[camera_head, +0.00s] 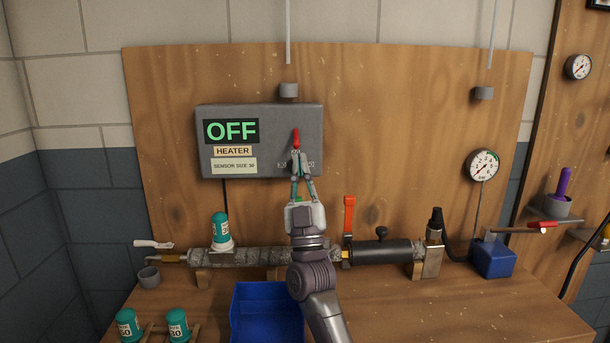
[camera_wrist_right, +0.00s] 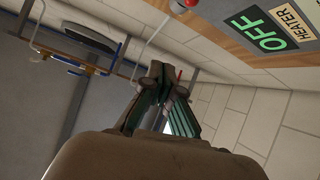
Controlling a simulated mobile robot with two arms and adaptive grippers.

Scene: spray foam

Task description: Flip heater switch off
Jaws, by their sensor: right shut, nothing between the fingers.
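The grey heater box (camera_head: 262,118) is fixed to the wooden back panel, with a display reading OFF in green and a HEATER label below it. The red-tipped heater switch (camera_head: 296,136) stands up on the right part of the box. My right gripper (camera_head: 297,160) is shut and empty, its fingertips just below the switch; whether they touch it cannot be told. In the right wrist view the gripper (camera_wrist_right: 170,75) points up, with the OFF display (camera_wrist_right: 262,28) at upper right and a bit of red just behind the fingertips. My left gripper is not in view.
Below the box runs a metal pipe (camera_head: 240,257) with a teal-capped sensor (camera_head: 221,230) and an orange-red lever (camera_head: 349,214). A blue bin (camera_head: 266,310) stands on the bench. A pressure gauge (camera_head: 483,165) is at right.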

